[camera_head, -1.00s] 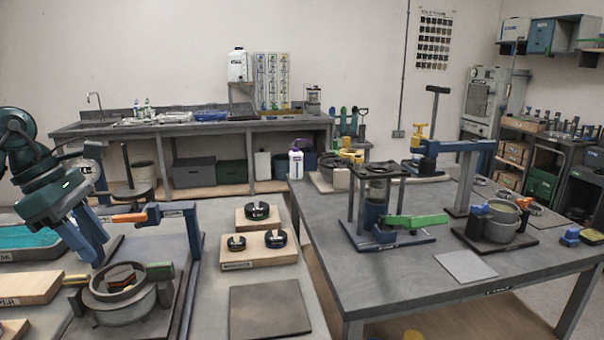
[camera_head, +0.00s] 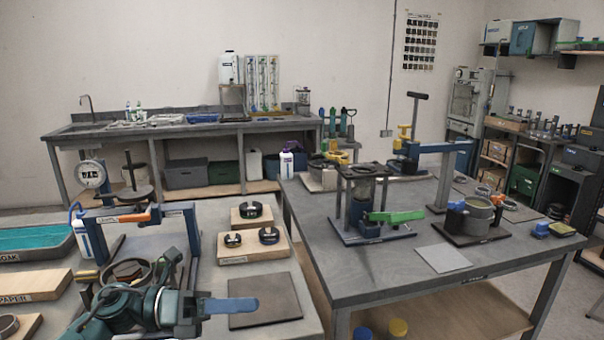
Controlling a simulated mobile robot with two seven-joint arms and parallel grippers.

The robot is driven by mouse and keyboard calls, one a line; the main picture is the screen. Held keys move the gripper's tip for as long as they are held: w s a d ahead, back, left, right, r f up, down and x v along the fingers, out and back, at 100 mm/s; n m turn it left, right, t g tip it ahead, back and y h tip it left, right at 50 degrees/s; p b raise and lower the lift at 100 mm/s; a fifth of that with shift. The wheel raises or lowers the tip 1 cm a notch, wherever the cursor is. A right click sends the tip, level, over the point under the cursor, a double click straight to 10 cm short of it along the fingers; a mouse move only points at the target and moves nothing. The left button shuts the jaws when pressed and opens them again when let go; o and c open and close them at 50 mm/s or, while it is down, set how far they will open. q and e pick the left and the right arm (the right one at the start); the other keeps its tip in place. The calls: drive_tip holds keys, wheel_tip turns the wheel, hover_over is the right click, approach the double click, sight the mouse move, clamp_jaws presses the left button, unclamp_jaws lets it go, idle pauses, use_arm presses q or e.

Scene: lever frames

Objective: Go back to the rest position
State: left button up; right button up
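My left gripper (camera_head: 230,306) is low in front, at the near edge of the left bench (camera_head: 275,326). Its blue fingers point right. They overlap from this view, so the gap does not show, and I see nothing held. My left wrist and forearm cover the front of the round metal pot (camera_head: 150,262) in the blue-framed lever press (camera_head: 190,232). The orange lever part (camera_head: 134,217) lies across the frame's top. I cannot tell whether the arm touches the pot. My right gripper is not in view.
A dark square plate (camera_head: 265,300) lies just beyond the fingers. Wooden blocks (camera_head: 252,249) with black round pieces stand behind it. A dial gauge (camera_head: 89,174) stands left of the press. The right table (camera_head: 400,284) holds another press (camera_head: 365,205) with a green lever (camera_head: 395,216).

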use_arm(q)
drive_tip(key=s+a+f+m+t+y+p, duration=0.1)
drive_tip(key=s+f+m+t+y, duration=0.2)
drive_tip(key=s+f+m+y, duration=0.2)
drive_tip(key=s+a+f+m+t+y+p, duration=0.1)
drive_tip(key=s+a+f+m+t+y, duration=0.1)
drive_tip(key=s+f+m, duration=0.4)
drive_tip(key=s+a+f+m+t+y+p, duration=0.1)
drive_tip(key=s+f+m+t+y, duration=0.3)
drive_tip(key=f+m, duration=0.9)
drive_tip(key=s+m+y+p, duration=0.1)
drive_tip(key=m+y, duration=0.2)
drive_tip(key=m, duration=0.3)
drive_tip(key=shift+s+a+m+y, duration=0.25)
drive_tip(key=shift+s+m+y, duration=0.05)
drive_tip(key=shift+s+m, duration=0.1)
